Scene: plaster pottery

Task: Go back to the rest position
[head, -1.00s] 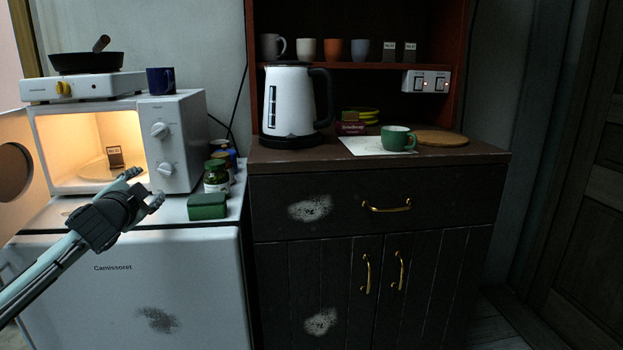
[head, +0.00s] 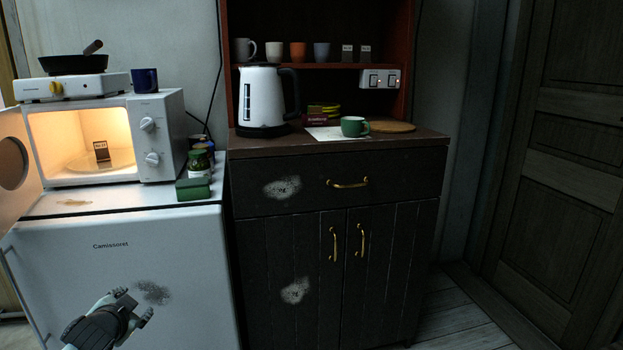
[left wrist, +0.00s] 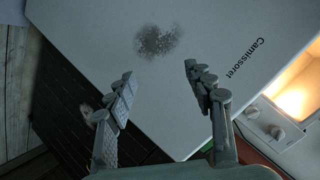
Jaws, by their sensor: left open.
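My left gripper (head: 134,304) is open and empty at the lower left of the head view, in front of the white fridge (head: 190,250). The fingers hold nothing. My right gripper is in neither view.
An open lit microwave (head: 162,106) with a small dark block (head: 102,151) inside stands on the fridge, its door swung left. A dark cabinet (head: 400,190) bears a kettle (head: 262,98) and a green cup (head: 353,127). Bare floor (head: 465,318) lies at right.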

